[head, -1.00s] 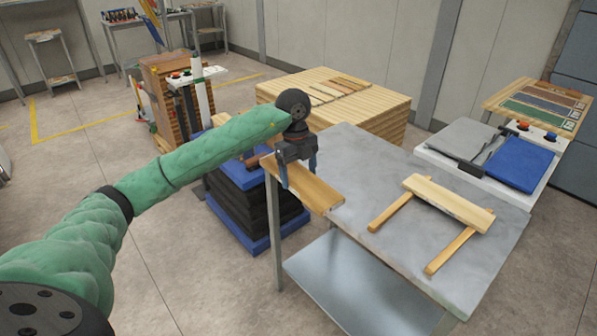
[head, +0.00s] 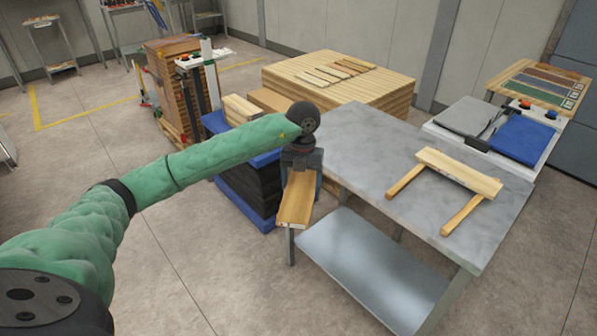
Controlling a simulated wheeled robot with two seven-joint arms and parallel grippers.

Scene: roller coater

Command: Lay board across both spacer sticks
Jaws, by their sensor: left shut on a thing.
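My left gripper (head: 302,178) is shut on a wooden board (head: 296,204) at the table's left end. The board's free end points toward me and tilts down, past the edge of the metal table (head: 375,150). Two thin spacer sticks (head: 405,181) and (head: 463,215) lie apart on the right part of the tabletop. Another pale board (head: 458,172) lies across the far parts of both sticks. The near ends of the sticks are bare. My right gripper is out of view.
A stack with a blue top and base (head: 245,190) stands left of the table, partly behind my arm. A large wooden stack (head: 340,80) stands behind. A white machine with a blue pad (head: 520,141) adjoins the back right. The tabletop's middle is clear.

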